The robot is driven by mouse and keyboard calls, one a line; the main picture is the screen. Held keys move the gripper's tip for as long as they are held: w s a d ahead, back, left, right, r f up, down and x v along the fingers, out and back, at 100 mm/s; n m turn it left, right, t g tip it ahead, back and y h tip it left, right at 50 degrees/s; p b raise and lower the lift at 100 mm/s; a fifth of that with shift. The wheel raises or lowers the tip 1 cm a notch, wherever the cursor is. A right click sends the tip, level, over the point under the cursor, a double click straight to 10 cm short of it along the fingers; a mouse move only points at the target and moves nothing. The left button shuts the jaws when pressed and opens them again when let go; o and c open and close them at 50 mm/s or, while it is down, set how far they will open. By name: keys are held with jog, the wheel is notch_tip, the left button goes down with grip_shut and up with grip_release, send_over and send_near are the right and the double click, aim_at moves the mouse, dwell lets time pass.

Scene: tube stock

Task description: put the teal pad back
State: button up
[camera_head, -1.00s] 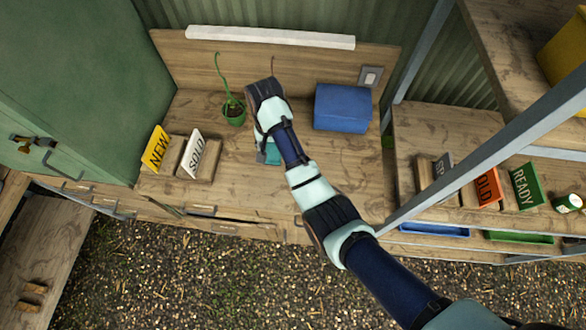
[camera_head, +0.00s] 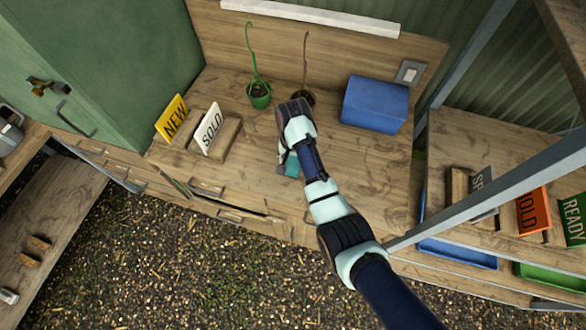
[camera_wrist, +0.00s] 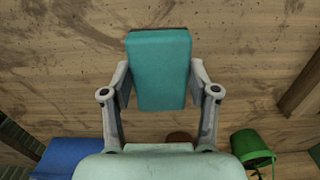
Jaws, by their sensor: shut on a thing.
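The teal pad (camera_wrist: 160,72) is a flat rectangular block between the fingers of my gripper (camera_wrist: 160,85) in the wrist view. Both fingers press on its sides, and bare wood lies behind it. In the head view my gripper (camera_head: 289,165) is over the front middle of the wooden bench. Only part of the teal pad (camera_head: 291,166) shows there, as my arm hides the rest. I cannot tell how far the pad is above the bench.
A green pot (camera_head: 259,98) and a brown pot (camera_head: 304,97) with stems stand behind my gripper. A blue box (camera_head: 375,104) is at back right. NEW (camera_head: 172,119) and SOLD (camera_head: 210,129) signs stand left. A metal post (camera_head: 490,185) crosses at right. Bench between signs and gripper is clear.

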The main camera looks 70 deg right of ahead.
aim_at(293, 168)
jog(key=shift+f+b, duration=0.4)
jog(key=shift+f, duration=1.75)
jog(key=shift+f, duration=0.1)
jog(key=o, duration=1.1)
notch_tip(293, 168, up, 12)
jog(key=shift+r+p, duration=0.15)
jog(key=shift+p, duration=0.9)
